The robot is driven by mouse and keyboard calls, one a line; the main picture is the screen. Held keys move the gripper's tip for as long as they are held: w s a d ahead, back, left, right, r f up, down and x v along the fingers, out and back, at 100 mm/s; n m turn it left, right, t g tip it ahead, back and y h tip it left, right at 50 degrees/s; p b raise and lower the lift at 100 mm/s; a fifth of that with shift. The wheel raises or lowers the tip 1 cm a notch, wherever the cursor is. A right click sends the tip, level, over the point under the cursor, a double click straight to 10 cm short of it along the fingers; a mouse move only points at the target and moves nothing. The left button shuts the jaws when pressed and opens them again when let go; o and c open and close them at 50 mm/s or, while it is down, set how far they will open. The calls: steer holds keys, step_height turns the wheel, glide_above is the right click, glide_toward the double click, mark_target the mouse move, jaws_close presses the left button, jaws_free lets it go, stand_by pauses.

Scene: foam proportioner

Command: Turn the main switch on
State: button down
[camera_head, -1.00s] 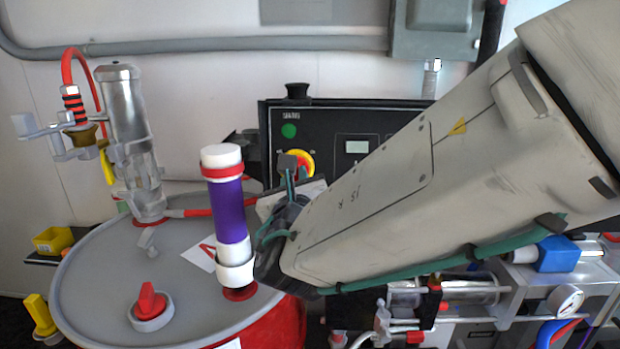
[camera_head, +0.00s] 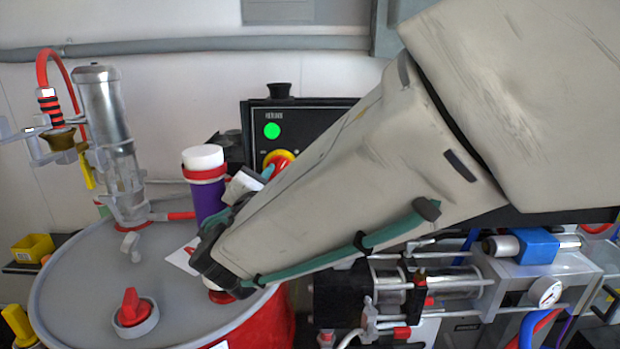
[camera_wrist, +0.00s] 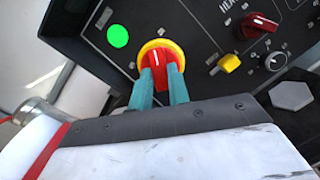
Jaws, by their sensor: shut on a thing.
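The main switch (camera_wrist: 160,64) is a red knob on a yellow round base on the black control panel (camera_wrist: 110,45). My gripper (camera_wrist: 164,80) has its two teal fingers closed on the red knob in the wrist view. In the head view the switch (camera_head: 281,160) shows partly, with its lower part behind my gripper (camera_head: 266,174) and arm. A green lamp (camera_head: 271,131) above the switch is lit bright; it also shows in the wrist view (camera_wrist: 118,36). The knob's white line points roughly up in the wrist view.
A grey-topped drum (camera_head: 80,275) stands in front, with a purple and white cylinder (camera_head: 206,195) close to my wrist. A metal pump (camera_head: 108,120) stands on the drum. A dark red knob (camera_wrist: 259,25) and a yellow knob (camera_wrist: 229,62) lie right of the switch.

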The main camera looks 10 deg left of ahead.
steer(key=shift+m+h, duration=0.5)
steer(key=shift+m, duration=0.8)
steer(key=c, duration=1.3)
jaws_free()
steer(key=shift+c, duration=0.2)
steer(key=s, duration=0.7)
steer(key=shift+s+d, duration=0.15)
steer(key=shift+s, duration=0.25)
